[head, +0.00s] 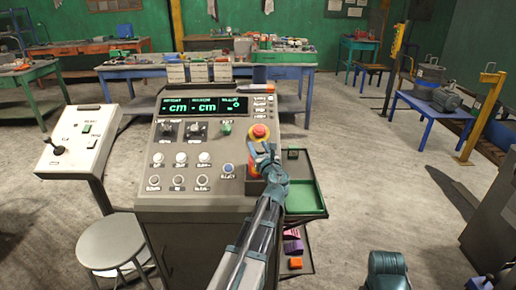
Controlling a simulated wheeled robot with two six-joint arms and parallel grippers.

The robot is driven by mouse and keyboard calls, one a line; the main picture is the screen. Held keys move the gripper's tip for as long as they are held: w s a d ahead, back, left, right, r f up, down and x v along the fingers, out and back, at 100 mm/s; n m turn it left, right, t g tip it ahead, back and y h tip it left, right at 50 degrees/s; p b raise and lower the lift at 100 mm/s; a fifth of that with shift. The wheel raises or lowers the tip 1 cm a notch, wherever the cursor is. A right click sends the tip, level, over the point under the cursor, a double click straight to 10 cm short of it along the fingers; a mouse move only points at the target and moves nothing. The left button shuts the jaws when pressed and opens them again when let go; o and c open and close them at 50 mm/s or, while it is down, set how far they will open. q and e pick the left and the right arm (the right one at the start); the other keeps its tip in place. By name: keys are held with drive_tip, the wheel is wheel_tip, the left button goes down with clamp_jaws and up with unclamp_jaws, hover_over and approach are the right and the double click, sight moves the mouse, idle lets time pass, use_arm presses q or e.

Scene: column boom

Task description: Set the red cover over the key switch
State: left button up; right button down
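A small red piece (253,170), which looks like the red cover, shows at the left edge of the gripper above a dark block on the panel. The gripper hides part of it. I cannot tell whether the fingers hold it or whether it rests on the panel. I cannot make out the key switch; the gripper and arm may hide it. My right gripper is not in view.
A side rack with a green tray (304,196) stands right of the console, with purple and orange items (295,264) lower down. A joystick box (78,142) and a round stool (110,240) are at left. The floor to the right is mostly open.

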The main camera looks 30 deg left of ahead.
use_arm(q)
drive_tip(key=shift+o, duration=0.9)
drive_tip(key=shift+r, duration=0.2)
drive_tip(key=v, duration=1.2)
